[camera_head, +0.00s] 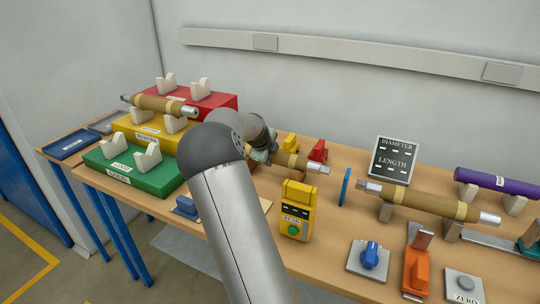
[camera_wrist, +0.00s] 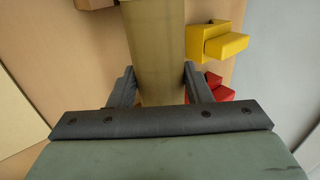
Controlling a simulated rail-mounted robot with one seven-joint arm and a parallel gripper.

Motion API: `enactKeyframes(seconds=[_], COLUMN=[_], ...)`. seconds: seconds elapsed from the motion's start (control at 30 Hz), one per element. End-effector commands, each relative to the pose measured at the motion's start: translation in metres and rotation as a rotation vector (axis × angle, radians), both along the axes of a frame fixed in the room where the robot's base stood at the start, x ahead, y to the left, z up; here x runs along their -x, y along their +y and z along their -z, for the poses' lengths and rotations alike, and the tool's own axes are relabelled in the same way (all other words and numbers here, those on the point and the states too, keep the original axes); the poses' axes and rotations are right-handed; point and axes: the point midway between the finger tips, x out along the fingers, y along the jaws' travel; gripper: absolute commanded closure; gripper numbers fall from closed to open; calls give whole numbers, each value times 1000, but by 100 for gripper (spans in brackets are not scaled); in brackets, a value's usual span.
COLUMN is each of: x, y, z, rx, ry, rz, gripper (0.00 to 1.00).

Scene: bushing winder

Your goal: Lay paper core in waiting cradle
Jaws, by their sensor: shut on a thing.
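My gripper (camera_head: 266,156) is shut on a brown paper core (camera_head: 292,160) with a grey metal end, behind my arm in the head view. In the wrist view both fingers (camera_wrist: 160,85) flank the core (camera_wrist: 155,45). At the left, white cradle supports stand on a red step (camera_head: 222,101), a yellow step (camera_head: 130,128) and a green step (camera_head: 120,173). A second brown core (camera_head: 160,104) lies over the yellow step's supports. The red and green steps' supports look empty. I cannot read which cradle is the waiting one.
A third brown core (camera_head: 420,200) rests on grey stands at the right, near a blue disc (camera_head: 345,187). A purple roll (camera_head: 497,181) lies behind it. Yellow (camera_wrist: 217,42) and red (camera_wrist: 217,88) blocks sit close to my gripper. A yellow device (camera_head: 297,212) stands in front.

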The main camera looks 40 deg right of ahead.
Motion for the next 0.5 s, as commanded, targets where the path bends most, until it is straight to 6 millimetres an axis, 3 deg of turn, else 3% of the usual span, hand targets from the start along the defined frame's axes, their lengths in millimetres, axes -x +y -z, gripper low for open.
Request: enactKeyframes(seconds=[0.03,0.1,0.5], x=[-1,-1,2], y=[-1,-1,5], z=[-2,-2,-6], rx=[2,2,0], ry=[-4,-3,0], rz=[0,0,-1], gripper=[47,30,30])
